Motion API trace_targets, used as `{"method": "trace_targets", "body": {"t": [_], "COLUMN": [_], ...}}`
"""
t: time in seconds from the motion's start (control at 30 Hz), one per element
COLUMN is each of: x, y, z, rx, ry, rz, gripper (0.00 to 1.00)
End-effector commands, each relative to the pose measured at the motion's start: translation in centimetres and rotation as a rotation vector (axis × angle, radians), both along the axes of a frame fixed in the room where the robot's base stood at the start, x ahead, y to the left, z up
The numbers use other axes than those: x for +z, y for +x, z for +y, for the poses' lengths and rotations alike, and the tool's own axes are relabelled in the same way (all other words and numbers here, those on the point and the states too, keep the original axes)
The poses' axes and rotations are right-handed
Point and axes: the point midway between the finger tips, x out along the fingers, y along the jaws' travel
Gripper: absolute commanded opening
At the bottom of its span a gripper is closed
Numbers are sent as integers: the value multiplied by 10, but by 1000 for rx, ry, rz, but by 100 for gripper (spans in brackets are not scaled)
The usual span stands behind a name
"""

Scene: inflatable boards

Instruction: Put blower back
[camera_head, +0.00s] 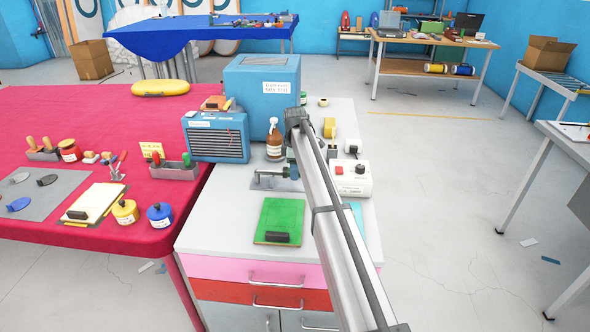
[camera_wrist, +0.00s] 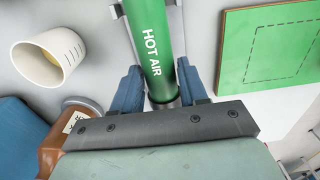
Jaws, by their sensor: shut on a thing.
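The blower (camera_wrist: 153,45) is a green tube marked HOT AIR in the wrist view. It lies between the two blue fingers of my gripper (camera_wrist: 158,92), which is shut on it. A grey metal stand (camera_wrist: 122,16) shows beside and beneath the blower's far part; I cannot tell whether they touch. In the head view my gripper (camera_head: 291,170) is over the cabinet top at the metal stand (camera_head: 268,181), and my arm hides most of the blower.
A brown bottle (camera_head: 274,143) stands close behind my gripper. A blue heater box (camera_head: 217,137) is left, a larger blue box (camera_head: 261,92) behind. A green board (camera_head: 280,219) lies in front, with a white control box (camera_head: 352,178) right. The cabinet's front left top (camera_head: 218,225) is clear.

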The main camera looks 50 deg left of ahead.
Motion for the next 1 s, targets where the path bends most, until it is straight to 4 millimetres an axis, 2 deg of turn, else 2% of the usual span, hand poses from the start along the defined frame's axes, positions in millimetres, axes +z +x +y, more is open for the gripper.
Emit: {"method": "trace_targets", "body": {"t": [0.3,0.33,0.6,0.8,1.0], "x": [0,0,0,-1,0], "y": [0,0,0,0,0], "z": [0,0,0,0,0], "rx": [0,0,0,0,0], "ry": [0,0,0,-1,0], "rz": [0,0,0,1,0], "gripper": [12,45,71,74,93]}}
